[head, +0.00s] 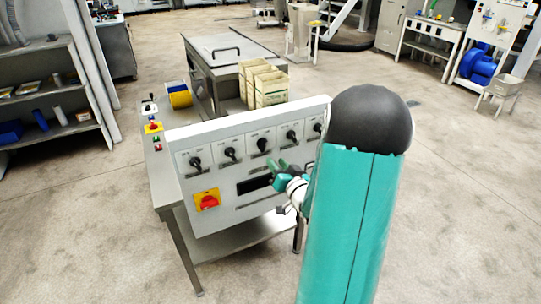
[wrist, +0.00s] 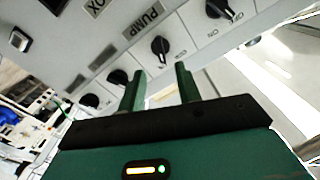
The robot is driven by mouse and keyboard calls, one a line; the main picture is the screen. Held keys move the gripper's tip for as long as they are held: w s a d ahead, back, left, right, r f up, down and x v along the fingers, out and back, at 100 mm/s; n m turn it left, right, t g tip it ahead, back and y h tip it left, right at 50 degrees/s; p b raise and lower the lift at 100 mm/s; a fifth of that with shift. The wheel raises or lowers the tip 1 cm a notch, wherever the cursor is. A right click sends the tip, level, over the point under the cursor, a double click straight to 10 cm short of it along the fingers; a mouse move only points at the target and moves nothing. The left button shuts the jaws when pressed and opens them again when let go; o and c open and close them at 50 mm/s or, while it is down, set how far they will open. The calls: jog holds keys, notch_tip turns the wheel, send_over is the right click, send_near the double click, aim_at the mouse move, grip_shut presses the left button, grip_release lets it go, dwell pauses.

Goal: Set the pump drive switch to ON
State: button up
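In the head view, a tilted white control panel (head: 228,190) carries a row of black rotary switches. In the wrist view, a label reading PUMP (wrist: 150,18) sits beside one black knob (wrist: 159,48), which has a pale pointer line. My gripper (wrist: 163,82) is open, its two green fingers apart with nothing between them. The PUMP knob appears just beyond the fingertips, roughly in line with the gap, with no visible contact. In the head view my gripper (head: 279,168) is in front of the panel, below the row. The small markings are too blurred to tell the switch setting surely.
A red-and-yellow switch (head: 208,201) is low on the panel's left. Buttons (head: 154,128) are on the bench's left. Cream boxes (head: 265,86) and a lidded metal cabinet (head: 232,55) stand behind. My arm hides the panel's right end. The floor in front is clear.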

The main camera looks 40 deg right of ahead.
jog(key=v, duration=0.5)
jog(key=shift+s+a, duration=0.1)
jog(key=shift+s, duration=0.2)
dwell(0.4)
